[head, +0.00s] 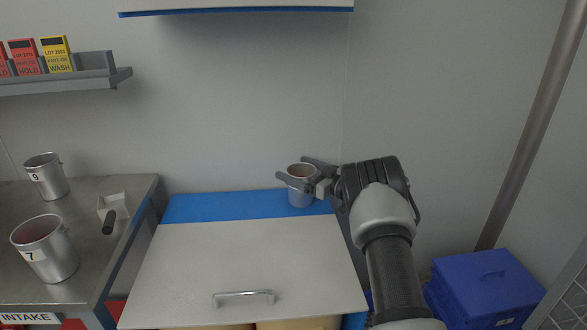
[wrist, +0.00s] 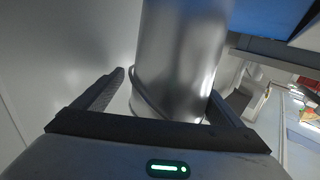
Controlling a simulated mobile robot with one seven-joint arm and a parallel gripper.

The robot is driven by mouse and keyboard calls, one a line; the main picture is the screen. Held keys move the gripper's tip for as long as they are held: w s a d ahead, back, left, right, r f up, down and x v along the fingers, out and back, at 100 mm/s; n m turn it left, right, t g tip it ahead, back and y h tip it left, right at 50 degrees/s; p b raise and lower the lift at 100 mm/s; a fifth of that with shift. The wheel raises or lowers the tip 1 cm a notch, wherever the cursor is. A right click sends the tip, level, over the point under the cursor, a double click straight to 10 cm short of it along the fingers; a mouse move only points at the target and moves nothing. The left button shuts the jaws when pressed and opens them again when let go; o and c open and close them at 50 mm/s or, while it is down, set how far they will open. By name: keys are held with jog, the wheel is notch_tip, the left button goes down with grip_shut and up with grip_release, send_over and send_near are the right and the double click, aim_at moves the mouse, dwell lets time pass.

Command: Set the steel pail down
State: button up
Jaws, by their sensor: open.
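A small steel pail (head: 300,196) stands upright on the blue strip (head: 225,207) at the back of the white-lidded cabinet, near its right end. It looks seated on the blue surface. My gripper (head: 291,168) reaches in from the right, with its fingers on either side of the pail near its upper part. In the wrist view the shiny pail (wrist: 180,50) and its wire handle show between the two fingers. A gap shows beside the left finger; contact at the right finger is hard to tell.
Steel pails numbered 9 (head: 47,178) and 7 (head: 46,250) stand on the left metal table (head: 110,270), beside a small white box (head: 113,206). The white lid (head: 245,260) is clear. A shelf (head: 70,80) and a blue crate (head: 490,292) flank the area.

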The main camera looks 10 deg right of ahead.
jog(key=p+v, duration=0.2)
jog(key=v, duration=0.8)
jog(key=w+d+r+m+t+h, duration=0.2)
jog(key=r+h, duration=0.1)
jog(key=r, duration=0.4)
jog(key=w+d+r+m+t+h, duration=0.1)
jog(key=d+r+h, duration=0.15)
jog(key=r, duration=0.35)
jog(key=s+d+r+m+h, duration=0.3)
jog(key=s+r+m+h, duration=0.2)
jog(key=s+r+h, duration=0.45)
jog(key=s+a+r+m+g, duration=0.25)
jog(key=s+g, duration=0.25)
jog(key=s, duration=1)
jog(key=s+a+f+n+g+y, duration=0.1)
jog(key=s+a+f+g, duration=0.15)
jog(key=s, duration=0.55)
jog(key=s+a+f+g, duration=0.1)
jog(key=s+a+f, duration=0.25)
jog(key=s, duration=0.45)
jog(key=s+a+f+n+g+y, duration=0.1)
jog(key=s+a+f+g, duration=0.15)
jog(key=s, duration=0.55)
notch_tip(320, 180, up, 25)
jog(key=p, duration=2.5)
jog(key=shift+s+t, duration=0.15)
jog(key=shift+t, duration=0.25)
